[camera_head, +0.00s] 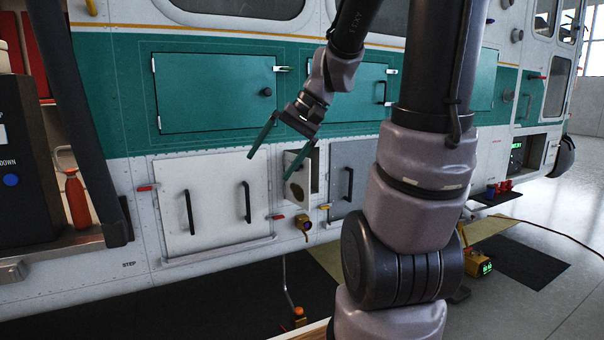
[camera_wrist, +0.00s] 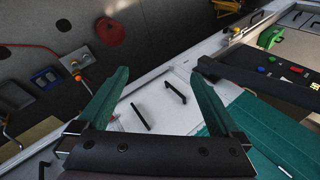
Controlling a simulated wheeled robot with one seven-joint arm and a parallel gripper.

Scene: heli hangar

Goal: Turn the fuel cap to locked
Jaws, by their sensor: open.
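My gripper (camera_head: 268,167) is open and empty, its two teal fingers spread in front of the vehicle's side. In the wrist view my gripper (camera_wrist: 157,74) also shows wide open, with nothing between the fingers. Beside the right finger, in the head view, a small white hatch door (camera_head: 294,201) stands open, with a dark round part (camera_head: 297,190) on or behind it. I cannot tell whether that part is the fuel cap. The finger partly covers the hatch. Below it a small orange-and-dark fitting (camera_head: 303,225) sticks out. No lock marking is readable.
A white panel (camera_head: 213,207) with two black handles is left of the hatch; a grey door (camera_head: 352,177) is right. The teal door (camera_head: 216,92) above is shut. A red bottle-like object (camera_head: 76,199) stands at left. A yellow box (camera_head: 478,265) sits on the floor.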

